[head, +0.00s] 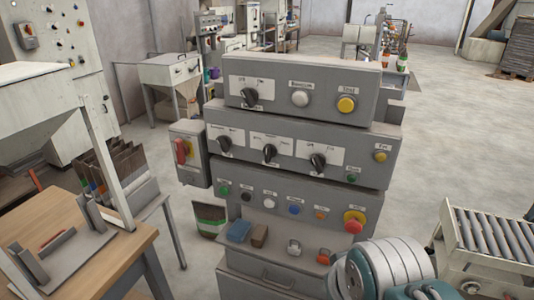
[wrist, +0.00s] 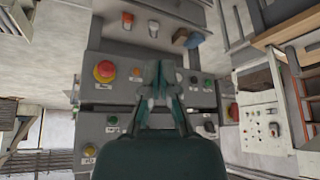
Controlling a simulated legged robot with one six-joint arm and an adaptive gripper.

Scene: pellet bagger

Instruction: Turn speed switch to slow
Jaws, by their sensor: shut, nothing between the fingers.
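The grey stepped control panel (head: 300,125) fills the middle of the head view. Its middle tier carries three black rotary switches: a left one (head: 225,144), a centre one (head: 269,153) and a right one (head: 317,162). A fourth black rotary switch (head: 250,97) is on the top tier. Their labels are too small to read, so I cannot tell which is the speed switch. My gripper (wrist: 165,70) is shut and empty in front of the panel in the wrist view, which shows the panel upside down. It hides part of the panel's middle. The head view does not show its fingers.
A red emergency stop (head: 353,222) sits on the lower tier beside several push buttons. A red-handled switch box (head: 187,152) is on the panel's left side. A wooden table (head: 90,255) stands at left, a roller conveyor (head: 495,235) at right.

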